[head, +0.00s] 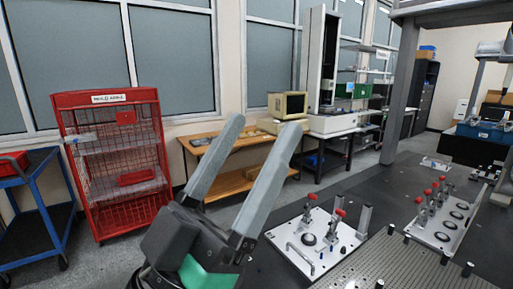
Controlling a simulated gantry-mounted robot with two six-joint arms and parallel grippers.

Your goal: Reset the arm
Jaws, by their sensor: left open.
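My left gripper (266,126) stands large in the lower middle of the head view. Its two long grey fingers point up and to the right and are spread apart, with nothing between them. The dark gripper body with a green part is at the bottom of the picture. My right gripper is not in view.
A white fixture plate (312,243) with red-tipped clamps lies on the dark table just right of my gripper. Another clamp plate (440,236) lies farther right. A perforated plate (400,268) is in front. A red cage cart (112,160) and wooden bench (228,186) stand behind.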

